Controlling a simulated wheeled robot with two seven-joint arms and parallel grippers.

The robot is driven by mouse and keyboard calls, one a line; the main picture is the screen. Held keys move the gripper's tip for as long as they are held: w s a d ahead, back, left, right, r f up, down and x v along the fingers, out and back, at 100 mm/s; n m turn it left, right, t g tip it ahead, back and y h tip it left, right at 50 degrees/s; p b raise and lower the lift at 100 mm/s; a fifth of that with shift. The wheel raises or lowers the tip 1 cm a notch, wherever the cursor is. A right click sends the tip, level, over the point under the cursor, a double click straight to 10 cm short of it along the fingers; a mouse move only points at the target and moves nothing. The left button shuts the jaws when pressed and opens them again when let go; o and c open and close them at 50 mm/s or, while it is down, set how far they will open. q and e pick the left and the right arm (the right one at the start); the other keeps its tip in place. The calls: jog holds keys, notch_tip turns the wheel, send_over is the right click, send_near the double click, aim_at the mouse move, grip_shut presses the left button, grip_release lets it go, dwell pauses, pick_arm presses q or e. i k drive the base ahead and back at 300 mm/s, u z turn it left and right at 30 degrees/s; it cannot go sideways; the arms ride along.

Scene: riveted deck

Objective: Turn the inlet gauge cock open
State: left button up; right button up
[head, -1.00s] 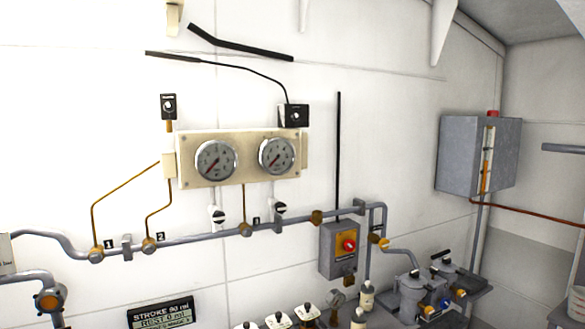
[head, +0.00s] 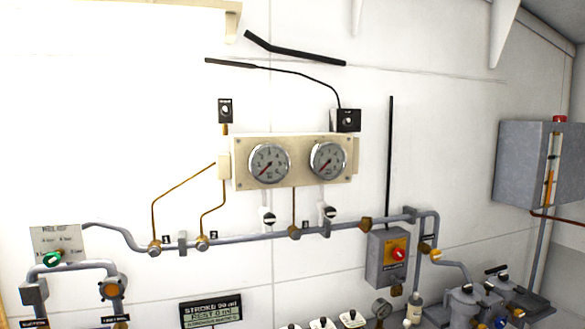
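Two round gauges sit on a cream panel (head: 292,183), a left gauge (head: 269,163) and a right gauge (head: 327,160). Both show red needles pointing lower left. Below them are two small white cocks with black handles, a left cock (head: 267,218) and a right cock (head: 329,213). I cannot read a label that tells which is the inlet gauge cock. Brass fittings with small number tags sit on the grey pipe (head: 255,237), including a left fitting (head: 155,248) and a fitting beside it (head: 202,243). Neither of my grippers is in view.
A grey box with a red knob (head: 398,254) hangs right of the gauges. A STROKE display (head: 211,310) is at the bottom. A green knob (head: 52,259) is at the lower left. A grey cabinet (head: 525,165) is on the right. Valves and pipes crowd the lower right.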

aim_at(269, 218)
jog(key=k, duration=0.5)
jog(key=u, duration=0.5)
jog(key=i, duration=0.85)
jog(key=u, duration=0.55)
